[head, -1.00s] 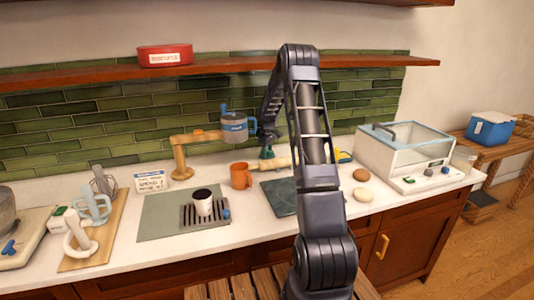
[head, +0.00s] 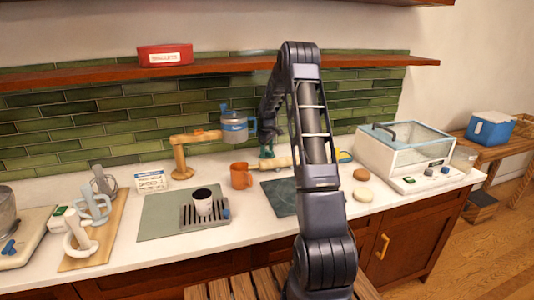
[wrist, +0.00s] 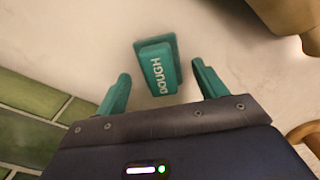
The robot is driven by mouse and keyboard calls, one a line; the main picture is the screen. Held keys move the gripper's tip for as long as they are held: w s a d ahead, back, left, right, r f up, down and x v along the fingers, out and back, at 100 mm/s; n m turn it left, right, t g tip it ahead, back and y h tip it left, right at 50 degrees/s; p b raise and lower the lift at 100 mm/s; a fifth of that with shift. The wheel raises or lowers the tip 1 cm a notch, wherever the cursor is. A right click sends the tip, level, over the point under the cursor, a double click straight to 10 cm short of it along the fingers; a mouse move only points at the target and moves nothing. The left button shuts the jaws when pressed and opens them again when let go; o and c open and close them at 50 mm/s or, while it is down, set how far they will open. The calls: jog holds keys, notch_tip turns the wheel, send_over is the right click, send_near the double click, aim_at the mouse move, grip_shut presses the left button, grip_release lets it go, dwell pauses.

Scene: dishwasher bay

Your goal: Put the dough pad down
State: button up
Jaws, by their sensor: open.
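The dough pad is a teal block marked "DOUGH" (wrist: 158,70), with a wider teal base, resting on the pale counter in the wrist view. My gripper (wrist: 162,76) is open, with one teal finger on each side of the pad and visible gaps between. The fingers do not hold it. In the head view my gripper (head: 267,152) is low at the back of the counter, behind the rolling pin and partly hidden by my arm. The pad cannot be told apart from the teal fingers there.
An orange mug (head: 241,176), a rolling pin (head: 272,163) and a dark slate (head: 279,196) are close by. A jug (head: 235,128) sits on a wooden arm to the left. Green tiles (wrist: 35,95) rise behind. A clear-lidded box (head: 405,150) stands right.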

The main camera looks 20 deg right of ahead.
aim_at(267, 151)
notch_tip(267, 151, up, 6)
jog(key=shift+f, duration=0.1)
dwell(0.5)
jog(key=shift+s+r, duration=0.2)
jog(key=shift+r, duration=0.05)
jog(key=s+r+m, duration=0.2)
jog(key=s+r, duration=0.2)
jog(key=s, duration=0.4)
jog(key=s+d+r+m+g+y, duration=0.1)
jog(key=s+r, duration=0.4)
jog(key=s, duration=0.3)
jog(key=s+r+m, duration=0.2)
jog(key=s+r, duration=0.2)
jog(key=s, duration=0.4)
jog(key=s+a+r+m+t, duration=0.1)
jog(key=s+a+r+t, duration=0.1)
jog(key=s, duration=0.7)
jog(key=s+a+r+m+t, duration=0.1)
jog(key=s+a, duration=0.4)
jog(key=s, duration=0.5)
jog(key=s+a+r+m+t+h, duration=0.1)
jog(key=s+a+r+m+t, duration=0.1)
jog(key=s, duration=0.7)
jog(key=shift+s+a+r+t, duration=0.3)
jog(key=shift+s+a+r, duration=0.1)
jog(key=shift+a+r, duration=0.5)
